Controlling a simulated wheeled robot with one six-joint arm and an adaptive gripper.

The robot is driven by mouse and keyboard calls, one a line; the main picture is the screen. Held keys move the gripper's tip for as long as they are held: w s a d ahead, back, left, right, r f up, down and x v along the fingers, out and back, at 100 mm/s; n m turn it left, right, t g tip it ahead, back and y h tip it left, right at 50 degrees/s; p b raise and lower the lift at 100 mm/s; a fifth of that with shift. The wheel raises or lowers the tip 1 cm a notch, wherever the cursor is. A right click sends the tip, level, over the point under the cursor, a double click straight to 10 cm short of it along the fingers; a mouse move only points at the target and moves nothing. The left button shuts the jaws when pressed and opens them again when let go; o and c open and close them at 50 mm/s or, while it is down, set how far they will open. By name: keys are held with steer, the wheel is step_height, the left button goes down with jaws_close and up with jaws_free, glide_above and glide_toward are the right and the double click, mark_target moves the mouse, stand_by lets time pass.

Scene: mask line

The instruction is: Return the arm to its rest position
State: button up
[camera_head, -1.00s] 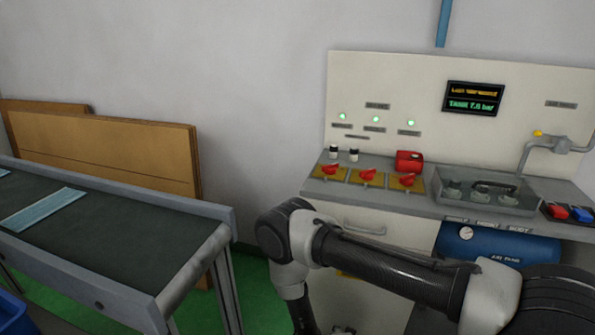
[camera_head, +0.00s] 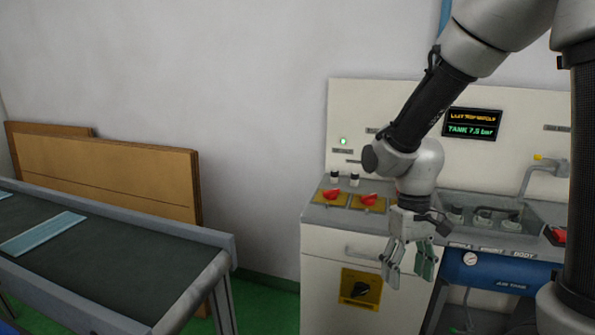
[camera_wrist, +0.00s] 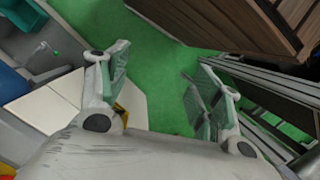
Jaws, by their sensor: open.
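My gripper (camera_head: 408,262) hangs fingers down in front of the grey and white control station (camera_head: 345,237), with its two fingers apart. In the wrist view my gripper (camera_wrist: 160,95) shows both fingers spread, with only green floor (camera_wrist: 160,70) between them and nothing held. My arm reaches from the upper right of the head view down to the gripper.
A conveyor (camera_head: 110,265) with a light blue mask (camera_head: 42,233) stands at the left. Brown boards (camera_head: 110,165) lean on the wall. Red switches (camera_head: 332,194) and a sink (camera_head: 485,212) are on the counter. A blue air tank (camera_head: 490,270) sits below.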

steer(key=s+d+r+m+t, duration=0.1)
steer(key=s+d+r+t, duration=0.2)
steer(key=d+r, duration=0.3)
steer(key=s+d+r+m+t, duration=0.2)
steer(key=s+d+r+t, duration=0.2)
steer(key=d+r, duration=0.3)
steer(key=v, duration=0.5)
steer(key=shift+w+d+r, duration=0.15)
steer(key=shift+w+r, duration=0.05)
steer(key=shift+w, duration=0.1)
